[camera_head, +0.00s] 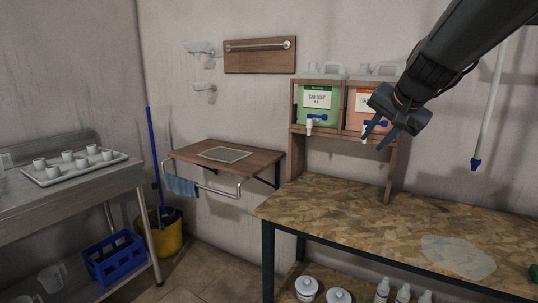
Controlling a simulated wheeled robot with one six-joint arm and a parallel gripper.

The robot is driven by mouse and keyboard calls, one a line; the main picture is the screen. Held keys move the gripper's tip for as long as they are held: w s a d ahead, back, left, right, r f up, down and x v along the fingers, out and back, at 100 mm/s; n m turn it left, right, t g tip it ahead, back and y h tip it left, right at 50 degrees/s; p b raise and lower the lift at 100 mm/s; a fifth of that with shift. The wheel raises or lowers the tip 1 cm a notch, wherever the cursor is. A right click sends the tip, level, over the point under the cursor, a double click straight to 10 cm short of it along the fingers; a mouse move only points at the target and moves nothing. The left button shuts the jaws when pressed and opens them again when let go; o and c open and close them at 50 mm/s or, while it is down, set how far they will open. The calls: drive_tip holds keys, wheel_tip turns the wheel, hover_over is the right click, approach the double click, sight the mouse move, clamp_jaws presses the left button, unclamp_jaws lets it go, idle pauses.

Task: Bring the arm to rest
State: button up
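My arm reaches in from the upper right corner of the head view. My gripper (381,136) hangs in front of the right side of the wooden drum rack, its fingers pointing down and left. Its two fingers look spread apart, with nothing seen between them. Behind it is an orange detergent drum (357,99) with a blue tap, partly covered by the gripper. Left of it stands a green drum labelled car soap (318,112), with a blue-handled white spout (310,125). I cannot tell whether the gripper touches the orange drum's tap.
The chipboard bench (330,212) below is mostly bare, with a pale wet-looking patch (458,257). A wooden wall shelf (255,160) holds a flat mat (224,154). At left, a metal table carries a tray (48,178) of white cups. A yellow bucket (165,238) stands on the floor.

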drive_tip(key=s+a+f+n+g, duration=0.2)
drive_tip(key=s+a+f+g, duration=0.1)
drive_tip(key=s+f, duration=0.5)
drive_tip(key=s+a+f+n+g, duration=0.2)
drive_tip(key=s+f+n, duration=0.1)
drive_tip(key=s+f, duration=0.6)
drive_tip(key=s+a+f+n+g, duration=0.3)
drive_tip(key=s+f, duration=0.6)
drive_tip(key=s, duration=0.3)
drive_tip(key=shift+a+g+h, duration=0.3)
drive_tip(key=shift+a+h, duration=0.05)
drive_tip(key=shift+h, duration=0.05)
drive_tip(key=shift+d+f, duration=0.1)
